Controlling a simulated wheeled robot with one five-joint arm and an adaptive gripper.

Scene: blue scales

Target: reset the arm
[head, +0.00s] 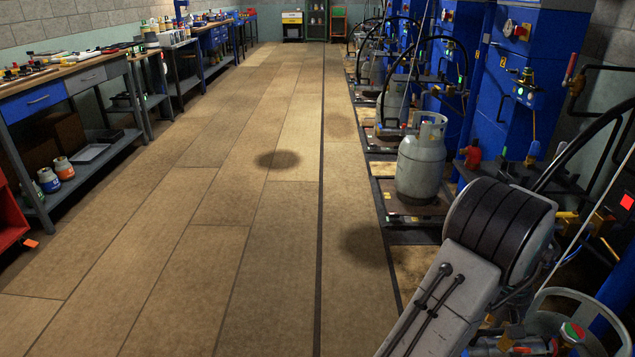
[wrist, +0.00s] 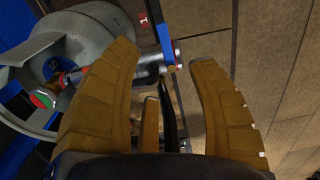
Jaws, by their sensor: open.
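My gripper (wrist: 168,70) shows in the wrist view with its brown padded fingers spread apart and nothing between them. Behind the left finger is the grey collar of a gas cylinder (wrist: 45,40) with a valve and a green and red knob. A dark hose or rod runs behind the gap between the fingers, near a blue and red fitting (wrist: 172,55).
A grey gas cylinder (head: 422,165) stands on a scale just beyond my arm. Blue filling cabinets (head: 495,85) with hoses line the right side. Workbenches (head: 60,90) line the left. The tiled floor (head: 250,215) between them is free.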

